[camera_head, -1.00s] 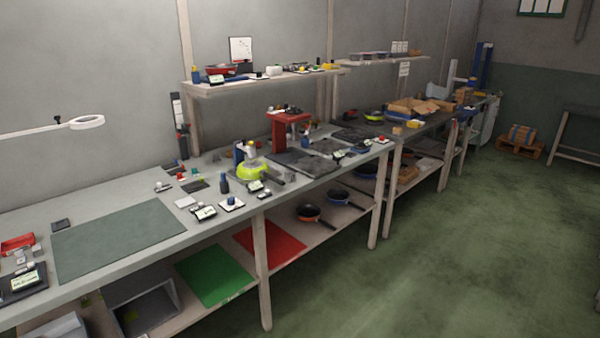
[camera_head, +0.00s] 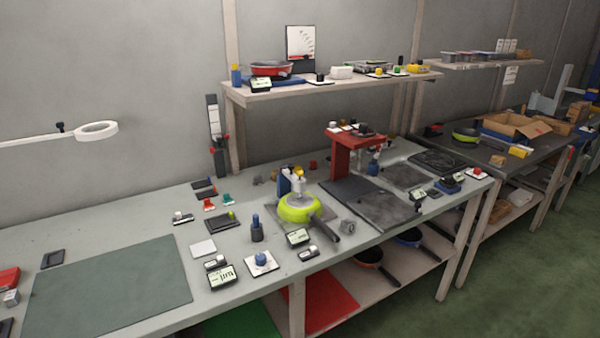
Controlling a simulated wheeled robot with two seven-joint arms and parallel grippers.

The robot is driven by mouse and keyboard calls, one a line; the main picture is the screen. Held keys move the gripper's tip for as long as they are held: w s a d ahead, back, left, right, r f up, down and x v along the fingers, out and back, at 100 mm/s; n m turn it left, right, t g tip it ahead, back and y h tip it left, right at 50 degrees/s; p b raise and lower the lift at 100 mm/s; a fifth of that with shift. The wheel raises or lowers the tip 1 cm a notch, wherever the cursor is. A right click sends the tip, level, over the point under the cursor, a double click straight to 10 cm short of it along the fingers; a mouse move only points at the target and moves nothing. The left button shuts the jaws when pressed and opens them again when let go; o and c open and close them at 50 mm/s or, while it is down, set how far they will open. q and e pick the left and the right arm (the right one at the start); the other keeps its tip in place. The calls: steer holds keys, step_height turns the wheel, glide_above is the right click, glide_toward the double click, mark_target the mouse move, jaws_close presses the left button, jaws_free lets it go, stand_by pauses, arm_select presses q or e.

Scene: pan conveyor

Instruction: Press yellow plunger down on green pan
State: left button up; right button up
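A yellow-green pan (camera_head: 299,208) sits upside down or lidded on a small fixture on the workbench, its black handle (camera_head: 323,229) pointing to the lower right; I cannot tell which. A fixture with a blue-grey upright (camera_head: 284,182) stands just behind the pan. Its yellow plunger part (camera_head: 298,173) is above the pan; whether it touches the pan is too small to tell. Neither of my grippers shows in the view.
A red press stand (camera_head: 344,158) is right of the pan. Small displays (camera_head: 222,278) and a blue-knobbed box (camera_head: 261,262) lie in front. A grey-green mat (camera_head: 110,285) covers the left bench. A shelf (camera_head: 330,84) hangs behind. Green floor (camera_head: 500,280) is open at right.

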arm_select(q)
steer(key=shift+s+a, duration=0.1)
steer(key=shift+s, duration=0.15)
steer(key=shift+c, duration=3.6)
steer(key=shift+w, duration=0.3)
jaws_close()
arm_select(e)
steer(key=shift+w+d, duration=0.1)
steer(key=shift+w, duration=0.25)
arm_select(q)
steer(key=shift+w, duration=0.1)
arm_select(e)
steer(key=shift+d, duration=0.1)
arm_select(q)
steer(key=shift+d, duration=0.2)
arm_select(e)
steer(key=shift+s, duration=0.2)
